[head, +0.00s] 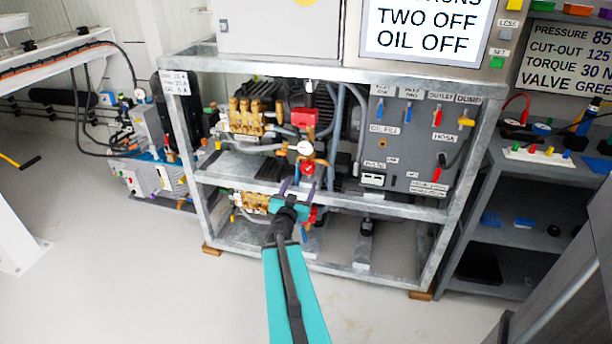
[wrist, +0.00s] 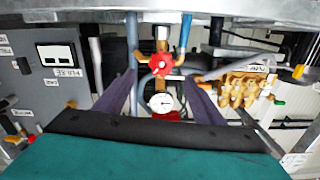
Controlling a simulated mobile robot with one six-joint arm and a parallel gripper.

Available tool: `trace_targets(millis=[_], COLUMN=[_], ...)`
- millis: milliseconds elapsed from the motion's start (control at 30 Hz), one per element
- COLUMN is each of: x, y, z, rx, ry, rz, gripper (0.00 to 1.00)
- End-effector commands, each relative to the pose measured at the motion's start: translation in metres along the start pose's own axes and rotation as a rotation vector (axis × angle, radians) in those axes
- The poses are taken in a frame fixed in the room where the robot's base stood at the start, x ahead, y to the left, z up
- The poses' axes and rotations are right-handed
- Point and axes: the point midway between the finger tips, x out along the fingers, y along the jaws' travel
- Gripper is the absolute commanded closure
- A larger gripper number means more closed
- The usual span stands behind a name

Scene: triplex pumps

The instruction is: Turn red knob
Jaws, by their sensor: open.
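The red knob (head: 307,168) is a small round handwheel below a white pressure gauge (head: 305,148) on the pump piping. In the wrist view, which looks upside down, the red knob (wrist: 161,65) sits near the middle, above the gauge (wrist: 160,103). My gripper (head: 298,186) is open, with its purple fingers pointing into the frame at the knob. In the wrist view my gripper (wrist: 161,74) has one finger on each side of the knob, with a gap on both sides. I cannot tell whether the fingertips reach the knob's depth.
The metal frame (head: 400,208) surrounds the pumps, with a shelf rail close to my gripper. Brass pump heads (head: 246,118) are left of the gauge. A grey panel (head: 408,140) with colored levers is at right. Open floor (head: 130,270) lies at front left.

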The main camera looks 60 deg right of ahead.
Motion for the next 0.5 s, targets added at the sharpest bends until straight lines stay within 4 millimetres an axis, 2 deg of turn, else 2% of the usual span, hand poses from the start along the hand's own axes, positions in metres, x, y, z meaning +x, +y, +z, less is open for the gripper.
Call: trace_targets(millis=[500], x=[0.015], y=[0.0], z=[0.003], rx=[0.001], ry=[0.001], rz=[-0.001], gripper=[0.37])
